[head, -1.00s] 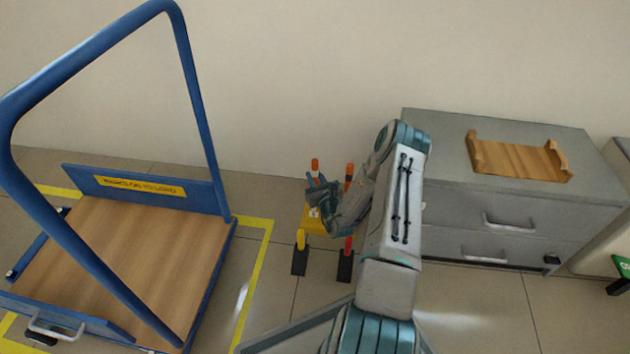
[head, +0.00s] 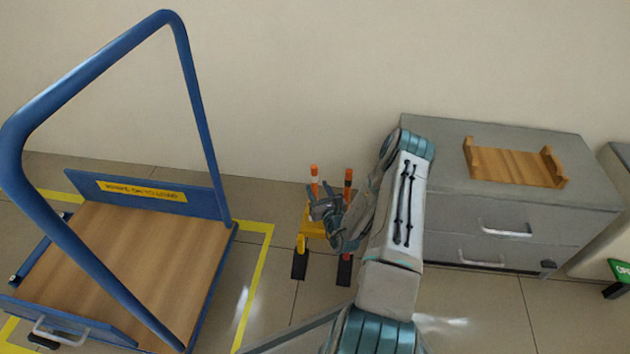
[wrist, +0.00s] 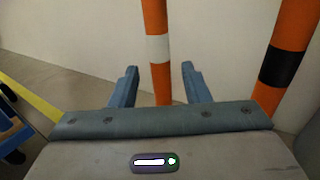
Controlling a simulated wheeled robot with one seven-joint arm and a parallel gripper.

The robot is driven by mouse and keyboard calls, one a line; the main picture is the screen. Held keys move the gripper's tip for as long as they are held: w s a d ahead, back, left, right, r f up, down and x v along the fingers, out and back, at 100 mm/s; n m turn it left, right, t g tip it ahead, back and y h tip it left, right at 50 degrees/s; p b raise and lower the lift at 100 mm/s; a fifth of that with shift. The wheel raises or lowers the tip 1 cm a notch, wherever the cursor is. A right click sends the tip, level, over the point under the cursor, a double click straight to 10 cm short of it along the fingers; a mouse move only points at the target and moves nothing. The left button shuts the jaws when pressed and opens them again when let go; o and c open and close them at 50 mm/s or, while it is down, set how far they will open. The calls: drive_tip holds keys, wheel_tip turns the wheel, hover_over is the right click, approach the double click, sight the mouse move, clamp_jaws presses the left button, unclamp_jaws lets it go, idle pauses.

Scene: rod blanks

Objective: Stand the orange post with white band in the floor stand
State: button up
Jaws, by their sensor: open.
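The orange post with white band (head: 314,174) stands upright at the back left of a yellow stand (head: 313,224) on the floor. In the wrist view, this post (wrist: 158,76) runs between the two blue fingers of my gripper (wrist: 159,80), with a white band above fingertip height. My gripper (head: 321,207) is open around or just short of the post; I cannot tell how deep the post sits between the fingers. The post's lower end is hidden behind my gripper. I cannot tell whether the yellow stand is the named floor stand.
An orange post with black band (head: 348,176) stands close on the right. Short yellow (head: 301,243) and red (head: 347,248) pieces with black lower parts stand in front. A blue trolley (head: 150,260) is on the left, a grey drawer cabinet (head: 460,220) on the right.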

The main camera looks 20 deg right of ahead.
drive_tip(key=s+p, duration=0.2)
drive_tip(key=s, duration=0.6)
drive_tip(key=shift+s+a+p, duration=0.15)
drive_tip(key=shift+a+p, duration=0.15)
drive_tip(key=shift+p, duration=0.1)
